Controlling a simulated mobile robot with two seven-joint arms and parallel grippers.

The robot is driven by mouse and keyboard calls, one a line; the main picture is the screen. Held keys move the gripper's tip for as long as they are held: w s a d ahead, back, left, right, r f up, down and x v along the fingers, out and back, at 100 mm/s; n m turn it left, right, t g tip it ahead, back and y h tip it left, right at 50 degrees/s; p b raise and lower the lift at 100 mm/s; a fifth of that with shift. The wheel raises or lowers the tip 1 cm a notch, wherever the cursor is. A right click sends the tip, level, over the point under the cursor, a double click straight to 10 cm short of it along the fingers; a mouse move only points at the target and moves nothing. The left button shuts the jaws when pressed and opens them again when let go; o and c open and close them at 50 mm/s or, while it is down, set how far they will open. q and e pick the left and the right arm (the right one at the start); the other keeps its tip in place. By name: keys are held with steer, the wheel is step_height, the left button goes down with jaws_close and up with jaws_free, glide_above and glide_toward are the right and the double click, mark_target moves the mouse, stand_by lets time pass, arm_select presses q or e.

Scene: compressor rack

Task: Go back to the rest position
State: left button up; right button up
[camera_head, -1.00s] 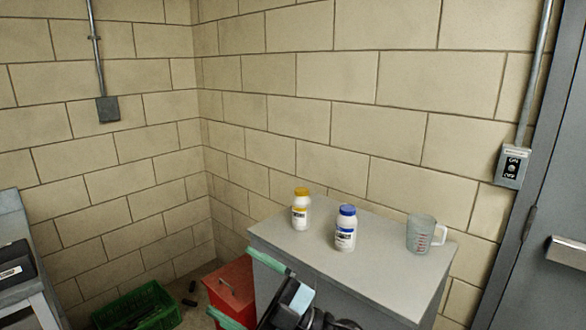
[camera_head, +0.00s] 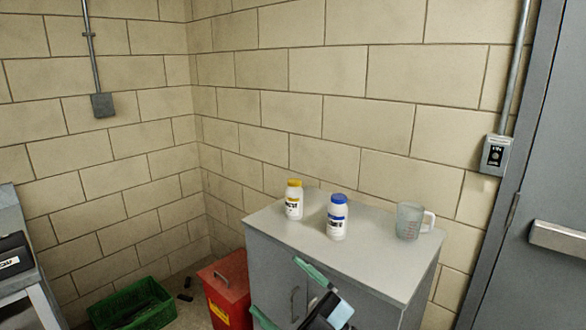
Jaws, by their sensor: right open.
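My right gripper (camera_head: 274,284) shows at the bottom centre, in front of the grey cabinet (camera_head: 370,262). Its two green fingers are spread wide apart with nothing between them. Part of my dark wrist shows at the bottom edge. On the cabinet top stand a white bottle with a yellow cap (camera_head: 294,200), a white bottle with a blue cap (camera_head: 337,218) and a clear measuring cup (camera_head: 409,221). All are upright and apart from the gripper. My left gripper is not in the picture.
A red box (camera_head: 226,289) with a handle stands on the floor left of the cabinet. A green crate (camera_head: 134,305) is further left. A grey door (camera_head: 545,200) is at the right. A dark case (camera_head: 12,256) sits on a stand at the left edge.

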steer(key=s+d+f+m+t+h, duration=0.25)
steer(key=d+f+m+h, duration=0.2)
steer(key=f, duration=0.25)
steer(key=s+d+f+m+t+h+p, duration=0.1)
steer(key=s+d+f+m+h, duration=0.3)
steer(key=f, duration=0.3)
steer(key=s+d+f+m+t+h, duration=0.1)
steer(key=s+d+f+m+h, duration=0.1)
steer(key=d+f+m+h, duration=0.35)
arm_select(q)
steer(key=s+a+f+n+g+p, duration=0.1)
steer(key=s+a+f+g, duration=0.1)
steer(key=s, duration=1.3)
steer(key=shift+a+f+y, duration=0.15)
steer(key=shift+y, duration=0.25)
arm_select(e)
steer(key=s+d+f+m+g+h, duration=0.2)
steer(key=s+f, duration=0.6)
steer(key=s, duration=0.4)
steer(key=s+d+f+m+g+h, duration=0.2)
steer(key=s+d+f+g, duration=0.3)
steer(key=s+f, duration=0.4)
steer(key=s+g, duration=0.1)
steer(key=s, duration=0.3)
steer(key=shift+d+m, duration=0.3)
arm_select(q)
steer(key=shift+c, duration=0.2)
arm_select(e)
steer(key=shift+f, duration=0.1)
steer(key=shift+c, duration=0.2)
